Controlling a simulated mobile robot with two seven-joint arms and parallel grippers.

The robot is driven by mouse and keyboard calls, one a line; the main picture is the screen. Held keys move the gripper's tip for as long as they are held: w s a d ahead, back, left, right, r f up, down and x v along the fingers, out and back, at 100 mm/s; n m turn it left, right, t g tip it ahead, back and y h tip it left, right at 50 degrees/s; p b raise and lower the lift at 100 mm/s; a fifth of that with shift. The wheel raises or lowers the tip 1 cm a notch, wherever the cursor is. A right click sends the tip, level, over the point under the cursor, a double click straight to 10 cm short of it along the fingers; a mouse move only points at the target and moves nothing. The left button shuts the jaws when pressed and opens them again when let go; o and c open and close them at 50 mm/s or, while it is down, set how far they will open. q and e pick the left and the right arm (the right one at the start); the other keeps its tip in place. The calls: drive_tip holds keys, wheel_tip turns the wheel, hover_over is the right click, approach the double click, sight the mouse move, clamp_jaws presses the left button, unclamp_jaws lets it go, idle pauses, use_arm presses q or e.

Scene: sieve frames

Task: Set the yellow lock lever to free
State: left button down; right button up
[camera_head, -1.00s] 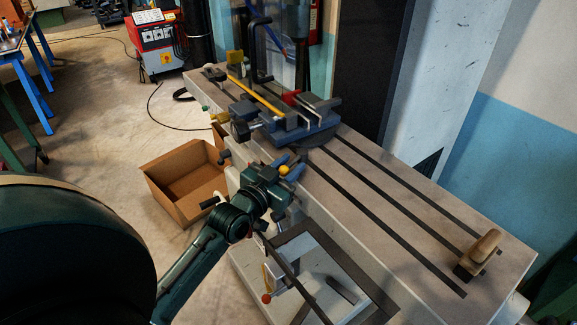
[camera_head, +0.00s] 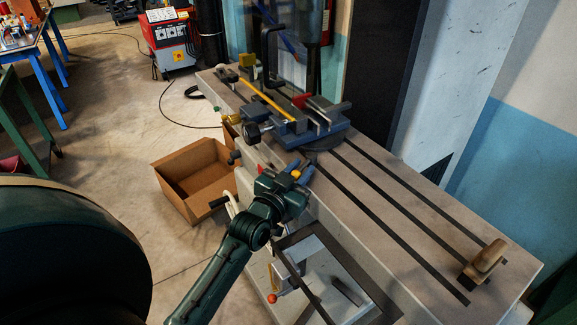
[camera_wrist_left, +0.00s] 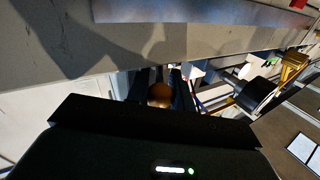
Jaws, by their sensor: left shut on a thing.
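The yellow lock lever shows only as a rounded yellow-orange knob (camera_head: 296,174) at the near long side of the machine table, below the blue vise. My left gripper (camera_head: 299,170) has its blue-tipped fingers on both sides of this knob and is shut on it. In the left wrist view the knob (camera_wrist_left: 159,94) sits between the dark fingers, just beyond the gripper body. The rest of the lever is hidden by my gripper, so its setting cannot be read. My right gripper is not in view.
A blue vise (camera_head: 322,137) stands on the slotted table (camera_head: 405,225), with a wooden-handled brush (camera_head: 486,259) at its near right end. An open cardboard box (camera_head: 178,195) stands on the floor to the left. The middle of the table is clear.

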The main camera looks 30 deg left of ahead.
sight(300, 170)
use_arm(q)
drive_tip(key=shift+d, duration=0.1)
idle(0.3)
drive_tip(key=c, duration=1.2)
unclamp_jaws()
wheel_tip(300, 170, up, 10)
drive_tip(key=shift+r+p, duration=0.1)
drive_tip(key=shift+p, duration=0.25)
